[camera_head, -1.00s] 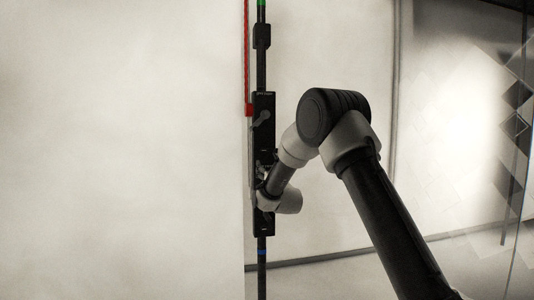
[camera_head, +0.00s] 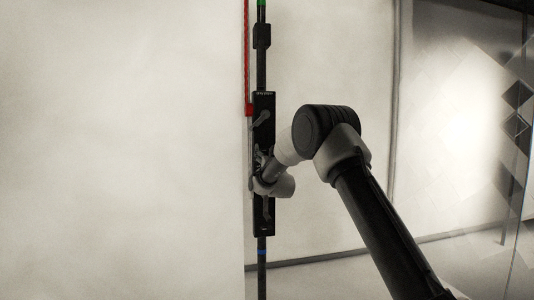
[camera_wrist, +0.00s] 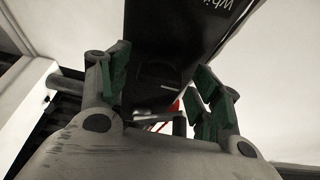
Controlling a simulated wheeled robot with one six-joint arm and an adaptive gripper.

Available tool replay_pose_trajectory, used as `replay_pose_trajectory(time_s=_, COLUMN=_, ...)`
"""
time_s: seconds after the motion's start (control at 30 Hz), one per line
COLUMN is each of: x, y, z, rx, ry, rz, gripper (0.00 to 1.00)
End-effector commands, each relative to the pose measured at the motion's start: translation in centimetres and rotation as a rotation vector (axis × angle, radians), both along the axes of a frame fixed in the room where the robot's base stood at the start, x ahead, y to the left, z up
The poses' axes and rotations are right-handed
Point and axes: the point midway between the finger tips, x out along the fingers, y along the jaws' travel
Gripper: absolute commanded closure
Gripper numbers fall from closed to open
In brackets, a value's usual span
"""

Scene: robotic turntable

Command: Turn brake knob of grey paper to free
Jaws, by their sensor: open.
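A narrow black brake panel (camera_head: 264,102) is mounted on a vertical pole. It has a grey lever-like knob (camera_head: 262,120) near its top and another (camera_head: 266,208) near its bottom. My gripper (camera_head: 259,163) is at the panel's middle, between these two knobs, and hides what is behind it. In the wrist view, my gripper's green-padded fingers (camera_wrist: 163,85) are spread apart. The black panel (camera_wrist: 175,30) fills the space beyond them, with white lettering beginning "Whi". A grey lever-like part (camera_wrist: 155,119) shows low between the fingers; I cannot tell whether they touch it. I see no label reading grey paper.
A red strip (camera_head: 247,60) runs vertically just left of the pole (camera_head: 261,70). A large pale sheet (camera_head: 120,150) fills the left side. A transparent patterned pane (camera_head: 515,130) stands at the far right. Open room lies behind my arm.

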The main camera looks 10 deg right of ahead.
Motion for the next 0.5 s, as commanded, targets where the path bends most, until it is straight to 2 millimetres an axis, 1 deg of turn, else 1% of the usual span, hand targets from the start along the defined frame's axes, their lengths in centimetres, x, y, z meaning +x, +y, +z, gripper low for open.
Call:
replay_pose_trajectory(time_s=0.03, x=-0.01, y=0.01, z=0.01, rx=0.0, ry=0.0, rz=0.0, gripper=0.36)
replay_pose_trajectory(time_s=0.17, x=-0.02, y=0.01, z=0.01, rx=0.0, ry=0.0, rz=0.0, gripper=0.59)
replay_pose_trajectory(time_s=0.2, x=-0.03, y=0.01, z=0.01, rx=0.0, ry=0.0, rz=0.0, gripper=0.67)
replay_pose_trajectory(time_s=0.27, x=-0.03, y=0.01, z=0.01, rx=0.0, ry=0.0, rz=0.0, gripper=0.78)
replay_pose_trajectory(time_s=0.3, x=-0.03, y=0.01, z=0.02, rx=0.0, ry=0.0, rz=0.0, gripper=0.81)
replay_pose_trajectory(time_s=0.5, x=-0.03, y=0.0, z=0.02, rx=-0.007, ry=-0.001, rz=0.0, gripper=0.81)
